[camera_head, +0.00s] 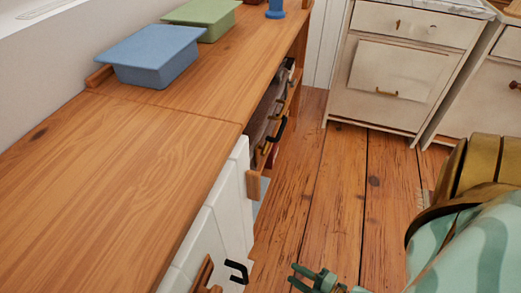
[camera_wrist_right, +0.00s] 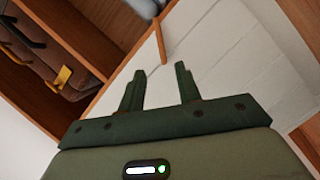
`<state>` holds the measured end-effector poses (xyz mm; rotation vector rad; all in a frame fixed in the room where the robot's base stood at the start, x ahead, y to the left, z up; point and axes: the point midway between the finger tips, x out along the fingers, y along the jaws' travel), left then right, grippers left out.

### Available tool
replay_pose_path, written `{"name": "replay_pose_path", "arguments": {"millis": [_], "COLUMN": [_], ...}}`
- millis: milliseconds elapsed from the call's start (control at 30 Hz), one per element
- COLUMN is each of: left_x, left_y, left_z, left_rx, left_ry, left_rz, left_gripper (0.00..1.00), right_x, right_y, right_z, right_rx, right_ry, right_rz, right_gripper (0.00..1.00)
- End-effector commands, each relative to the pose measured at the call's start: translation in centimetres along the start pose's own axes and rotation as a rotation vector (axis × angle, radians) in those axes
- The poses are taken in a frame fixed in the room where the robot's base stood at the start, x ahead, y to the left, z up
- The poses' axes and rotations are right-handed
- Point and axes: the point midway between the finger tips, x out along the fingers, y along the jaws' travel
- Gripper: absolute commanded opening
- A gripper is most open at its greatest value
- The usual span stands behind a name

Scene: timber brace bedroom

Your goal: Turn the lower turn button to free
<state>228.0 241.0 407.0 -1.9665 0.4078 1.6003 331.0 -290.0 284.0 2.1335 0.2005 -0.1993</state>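My right gripper (camera_head: 298,275) is low over the floor at the bottom of the head view, to the right of the white cabinet door (camera_head: 207,240). In the right wrist view its two green fingers (camera_wrist_right: 160,80) are apart with nothing between them, facing a white panelled surface (camera_wrist_right: 215,50). A thin wooden bar (camera_wrist_right: 159,40) lies across the edge of that surface, beyond the fingertips. In the head view a wooden piece (camera_head: 203,273) shows on the door, left of a black handle (camera_head: 237,270). I cannot tell which of these is the lower turn button. My left gripper is out of view.
The long wooden counter (camera_head: 110,150) carries a blue lidded box (camera_head: 150,52) and a green one (camera_head: 203,15). Cream drawer units (camera_head: 395,65) stand at the back. The plank floor (camera_head: 330,190) between is clear.

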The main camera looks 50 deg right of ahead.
Motion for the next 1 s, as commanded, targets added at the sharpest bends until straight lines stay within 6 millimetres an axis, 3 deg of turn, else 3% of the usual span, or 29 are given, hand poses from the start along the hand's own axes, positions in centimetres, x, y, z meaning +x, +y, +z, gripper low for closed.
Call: {"name": "replay_pose_path", "arguments": {"millis": [300, 500, 700, 1000], "left_x": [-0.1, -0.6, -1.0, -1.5], "left_y": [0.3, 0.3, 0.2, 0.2], "left_z": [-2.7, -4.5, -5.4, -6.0], "left_rx": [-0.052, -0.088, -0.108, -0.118], "left_ry": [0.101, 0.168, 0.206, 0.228], "left_rz": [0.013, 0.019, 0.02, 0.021], "left_gripper": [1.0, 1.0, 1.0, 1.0], "right_x": [8.1, 12.0, 13.9, 14.1], "right_y": [-0.3, -0.3, -0.2, -0.1], "right_z": [0.2, 0.2, 0.1, 0.0], "right_rx": [0.001, 0.001, 0.003, 0.002], "right_ry": [-0.002, -0.003, -0.002, -0.002], "right_rz": [-0.002, -0.003, -0.003, -0.002], "right_gripper": [0.34, 0.34, 0.34, 0.34]}}
